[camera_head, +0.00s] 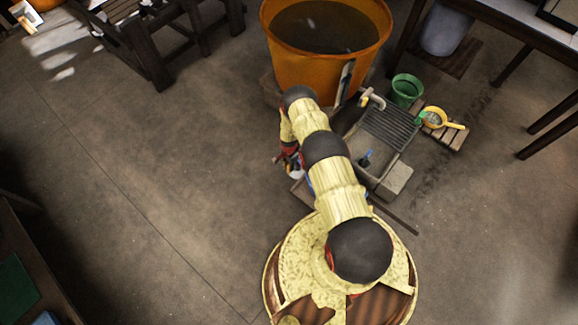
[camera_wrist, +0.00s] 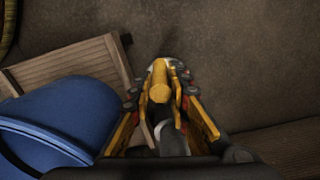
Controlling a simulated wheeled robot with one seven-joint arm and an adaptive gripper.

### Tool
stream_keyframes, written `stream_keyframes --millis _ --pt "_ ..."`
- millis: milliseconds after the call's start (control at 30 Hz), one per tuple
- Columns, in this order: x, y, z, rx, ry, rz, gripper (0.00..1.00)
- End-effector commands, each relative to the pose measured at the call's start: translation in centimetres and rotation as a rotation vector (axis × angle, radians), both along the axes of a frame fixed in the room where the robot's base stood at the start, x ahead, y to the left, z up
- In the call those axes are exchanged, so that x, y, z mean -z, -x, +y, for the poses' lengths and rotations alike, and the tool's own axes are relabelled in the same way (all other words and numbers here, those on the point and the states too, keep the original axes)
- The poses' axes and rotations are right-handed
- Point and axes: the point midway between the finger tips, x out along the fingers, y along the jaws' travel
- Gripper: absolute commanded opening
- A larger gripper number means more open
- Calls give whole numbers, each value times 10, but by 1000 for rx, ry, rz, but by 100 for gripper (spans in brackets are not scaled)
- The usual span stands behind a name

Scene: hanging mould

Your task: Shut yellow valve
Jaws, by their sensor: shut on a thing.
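The yellow valve (camera_wrist: 160,90) shows in the wrist view as a short yellow bar with a rounded end, at the middle of the picture. My gripper (camera_wrist: 162,76) has its yellow and black fingers on both sides of this bar and is shut on it. A grey rounded part shows below the bar, between the fingers. In the head view my arm covers the valve, and the jaws cannot be made out clearly there.
A blue rounded container (camera_wrist: 60,118) sits close left of my gripper, beside a wooden slatted board (camera_wrist: 85,62). In the head view a big orange tub (camera_head: 290,68), a grey sink (camera_head: 372,150) and a green bucket (camera_head: 407,90) stand near.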

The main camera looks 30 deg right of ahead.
Motion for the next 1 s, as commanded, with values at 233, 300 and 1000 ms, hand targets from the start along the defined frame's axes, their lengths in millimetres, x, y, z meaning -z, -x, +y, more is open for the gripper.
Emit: stream_keyframes --millis 233,300,1000 --pt "0 0 0 0 0 -1 0" --pt "0 0 0 0 0 0 0" --pt "6 -12 6 -4 109 300 0"
